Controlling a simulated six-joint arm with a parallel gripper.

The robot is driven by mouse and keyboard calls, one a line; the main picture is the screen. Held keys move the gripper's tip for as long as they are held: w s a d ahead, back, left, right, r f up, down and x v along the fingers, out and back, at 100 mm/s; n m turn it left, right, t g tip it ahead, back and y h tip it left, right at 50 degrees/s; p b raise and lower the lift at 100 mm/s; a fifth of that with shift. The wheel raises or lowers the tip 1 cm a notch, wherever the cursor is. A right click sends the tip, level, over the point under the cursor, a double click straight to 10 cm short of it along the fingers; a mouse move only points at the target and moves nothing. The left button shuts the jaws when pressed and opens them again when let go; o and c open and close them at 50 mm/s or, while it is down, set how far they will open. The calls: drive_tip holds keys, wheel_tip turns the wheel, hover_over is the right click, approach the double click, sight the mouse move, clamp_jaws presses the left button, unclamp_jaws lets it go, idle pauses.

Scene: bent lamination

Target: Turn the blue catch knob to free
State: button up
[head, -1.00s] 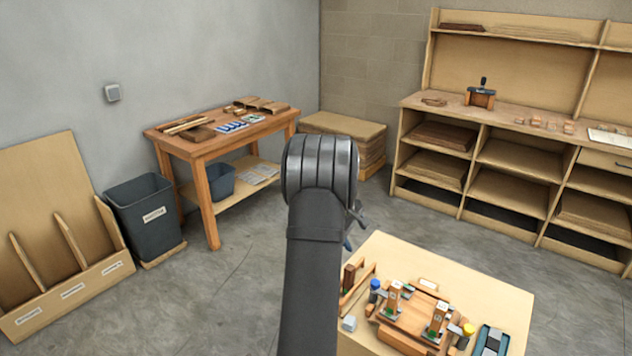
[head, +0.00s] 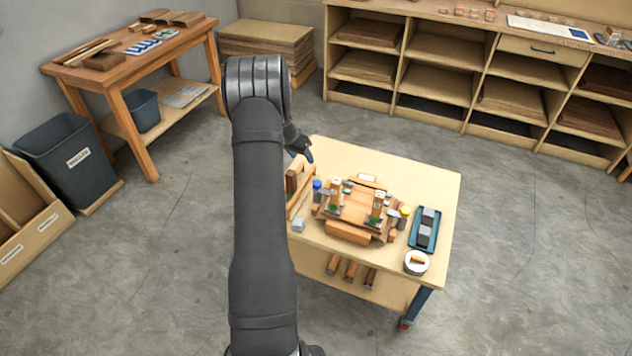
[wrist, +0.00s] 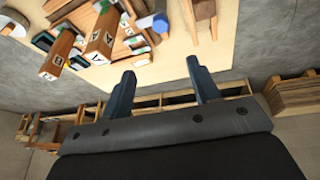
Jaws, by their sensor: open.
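The blue catch knob (head: 317,185) is a small upright cylinder at the left end of the wooden fixture (head: 352,212) on the bench. Its blue side also shows near the top of the wrist view (wrist: 161,21). A yellow knob (head: 405,211) stands at the fixture's right end. My gripper (wrist: 160,78) is open, with nothing between its two blue-grey fingers. It is apart from the blue knob, toward the far left corner of the bench. In the head view my arm hides part of the gripper. I cannot tell which way the knob is turned.
Lettered wooden posts (wrist: 103,37) rise from the fixture. A wooden rack (head: 297,183) stands left of the blue knob. A blue tray (head: 425,228) and a white round dish (head: 417,262) lie to the right. The bench's far right part (head: 425,180) is clear.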

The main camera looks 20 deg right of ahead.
drive_tip(key=f+m, duration=0.2)
drive_tip(key=m, duration=0.1)
approach(317, 182)
drive_tip(key=x, duration=0.8)
drive_tip(key=shift+d+f, duration=0.1)
drive_tip(key=shift+f, duration=0.2)
drive_tip(key=c, duration=1)
